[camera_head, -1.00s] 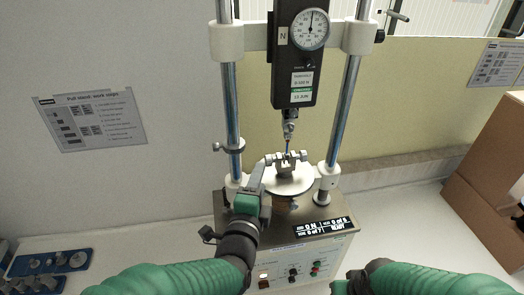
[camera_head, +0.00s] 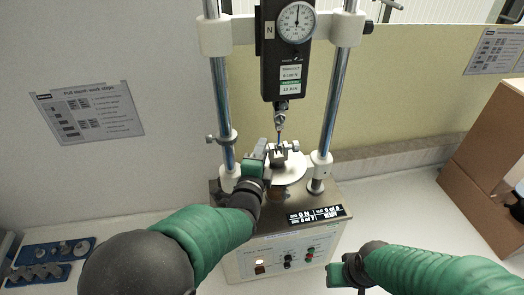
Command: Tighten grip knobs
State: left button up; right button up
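The test stand has a black force gauge (camera_head: 284,55) between two chrome columns. My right gripper (camera_head: 336,274) is low, in front of the machine's right side, away from the grip.
The machine's base (camera_head: 300,240) carries a lit display (camera_head: 316,214) and front buttons. A blue tray (camera_head: 45,265) with metal parts lies at the left. Cardboard boxes (camera_head: 485,150) stand at the right. A work-steps sheet (camera_head: 87,110) hangs on the wall.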

pick_arm(q)
jog(key=shift+s+d, duration=0.1)
jog(key=shift+d, duration=0.2)
jog(key=shift+c, duration=1.2)
jog(key=shift+a, duration=0.55)
grip_shut()
pick_arm(e)
jog(key=shift+s+a, duration=0.15)
jog(key=shift+a, duration=0.05)
pick_arm(q)
jog(key=shift+d, duration=0.15)
pick_arm(e)
jog(key=shift+d, duration=0.15)
